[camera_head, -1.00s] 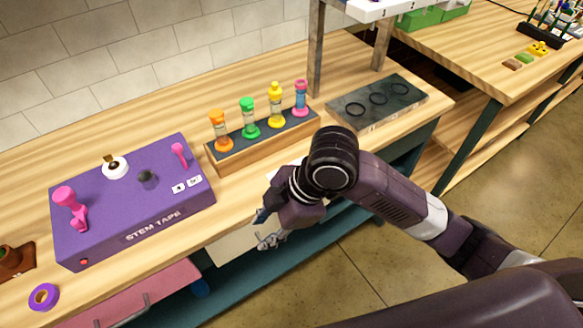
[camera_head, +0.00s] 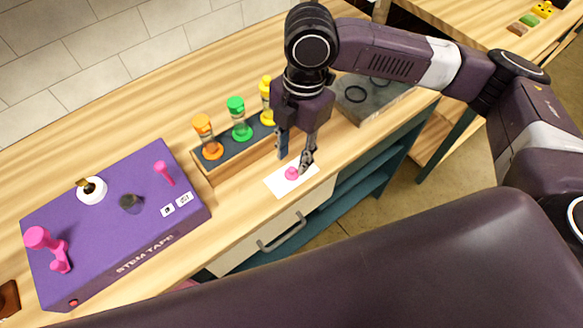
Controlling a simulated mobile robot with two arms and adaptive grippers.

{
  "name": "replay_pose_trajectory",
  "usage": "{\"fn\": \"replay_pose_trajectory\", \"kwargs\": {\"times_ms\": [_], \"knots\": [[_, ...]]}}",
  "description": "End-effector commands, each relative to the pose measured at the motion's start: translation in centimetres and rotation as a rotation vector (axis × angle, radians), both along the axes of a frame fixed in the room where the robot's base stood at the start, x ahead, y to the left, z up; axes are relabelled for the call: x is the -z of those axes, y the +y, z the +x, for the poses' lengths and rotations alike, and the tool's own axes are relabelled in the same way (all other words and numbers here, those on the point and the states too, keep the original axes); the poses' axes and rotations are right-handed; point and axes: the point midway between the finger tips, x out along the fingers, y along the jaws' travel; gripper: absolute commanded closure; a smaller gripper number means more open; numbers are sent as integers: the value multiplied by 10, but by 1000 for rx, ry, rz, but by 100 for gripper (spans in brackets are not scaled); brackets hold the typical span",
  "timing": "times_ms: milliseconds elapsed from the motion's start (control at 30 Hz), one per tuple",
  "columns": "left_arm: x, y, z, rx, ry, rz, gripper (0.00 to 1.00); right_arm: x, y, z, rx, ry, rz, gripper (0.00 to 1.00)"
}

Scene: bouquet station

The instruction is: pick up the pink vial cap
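A small pink cap (camera_head: 291,173) lies on a white card (camera_head: 276,184) near the front edge of the wooden bench. My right gripper (camera_head: 295,161) points down just above it, fingers apart, one fingertip on each side in the picture. I cannot tell whether a finger touches the cap. The vial rack (camera_head: 228,166) stands just behind, with an orange-capped vial (camera_head: 207,137), a green-capped vial (camera_head: 239,120) and a yellow-capped vial (camera_head: 267,101). The pink vial's place at the rack's right end is hidden by my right gripper. My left gripper is out of view.
A purple stem tape box (camera_head: 130,238) with pink handles stands to the left. A dark slab with rings (camera_head: 371,99) lies to the right of my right gripper. Bare bench (camera_head: 225,215) lies between box and card. A drawer handle (camera_head: 281,234) sits below the edge.

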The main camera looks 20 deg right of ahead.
Motion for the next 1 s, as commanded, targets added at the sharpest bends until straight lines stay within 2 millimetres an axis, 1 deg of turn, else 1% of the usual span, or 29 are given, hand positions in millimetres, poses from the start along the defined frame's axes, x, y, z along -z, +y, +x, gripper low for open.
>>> {"fn": "replay_pose_trajectory", "kwargs": {"times_ms": [33, 67, 100, 167, 267, 400, 467, 567, 833, 1000], "knots": [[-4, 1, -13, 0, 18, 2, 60, 6, -1, -1, 2, 4, -2, 68], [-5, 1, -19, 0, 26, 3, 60, 11, -2, -1, 2, 4, -1, 68], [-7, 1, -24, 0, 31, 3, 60, 17, -2, -1, 2, 4, -2, 68], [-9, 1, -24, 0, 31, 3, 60, 27, -1, -2, 2, 3, -1, 68], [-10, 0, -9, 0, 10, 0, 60, 39, 0, -2, 2, 2, -1, 68], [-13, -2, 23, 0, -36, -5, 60, 45, 1, -2, 1, -1, 0, 68], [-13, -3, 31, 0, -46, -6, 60, 45, 1, -2, 1, -1, 0, 68], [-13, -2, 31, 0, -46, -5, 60, 45, 1, -2, 1, -1, 0, 68], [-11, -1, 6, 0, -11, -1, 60, 45, 1, -2, 1, -2, 1, 97], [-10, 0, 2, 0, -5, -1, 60, 45, 1, -2, 1, -2, 1, 97]]}}
